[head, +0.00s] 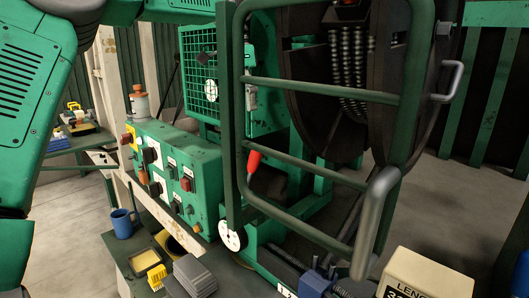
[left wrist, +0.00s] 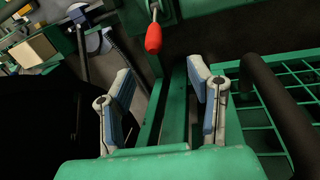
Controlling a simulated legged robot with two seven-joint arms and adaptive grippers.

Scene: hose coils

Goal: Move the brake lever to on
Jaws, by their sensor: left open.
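The brake lever's red grip (head: 254,161) shows in the head view beside a dark green upright post, behind the rail frame. Its short metal rod runs down from the grip, and its lower end is hidden. No on or off marking on it can be read. The red grip also shows in the left wrist view (left wrist: 153,38), at the top, beyond the fingertips. My left gripper (left wrist: 162,76) is open and empty, its two fingers apart, with the red grip ahead and not touched. The gripper is outside the head view. My right gripper is not seen.
A green tubular rail frame (head: 325,87) stands before the dark hose reel (head: 300,75). A green control box (head: 175,165) with knobs is at the left. A blue mug (head: 123,223) stands on a low shelf. A cream box (head: 425,277) is at the lower right.

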